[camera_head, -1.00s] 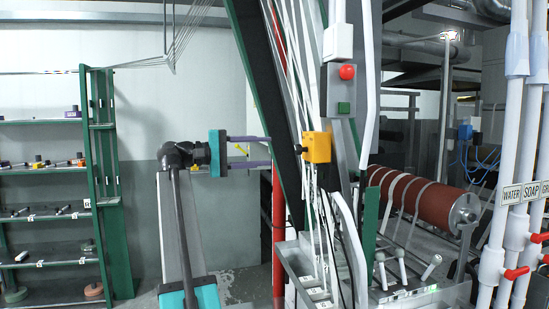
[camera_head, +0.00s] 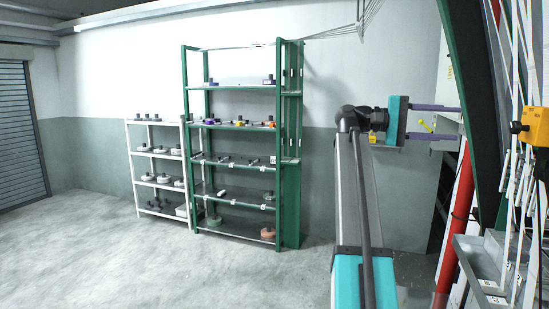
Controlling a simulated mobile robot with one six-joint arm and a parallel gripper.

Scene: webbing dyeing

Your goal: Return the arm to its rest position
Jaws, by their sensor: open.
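My gripper (camera_head: 459,122) is at the right of the head view. Its teal body faces right and its two purple fingers are spread apart. No object is clearly held between them. My arm (camera_head: 352,200) rises from the bottom of the picture to a dark joint just left of the gripper. The fingertips appear in front of or close to the dark green slanted frame (camera_head: 463,65); the gap is not clear.
A green shelf rack (camera_head: 188,70) with spools stands at the wall, beside a lower white rack (camera_head: 133,165). A red post (camera_head: 455,225), a yellow box (camera_head: 530,125) and metal trays (camera_head: 485,262) are at the right. The grey floor (camera_head: 130,265) at left is clear.

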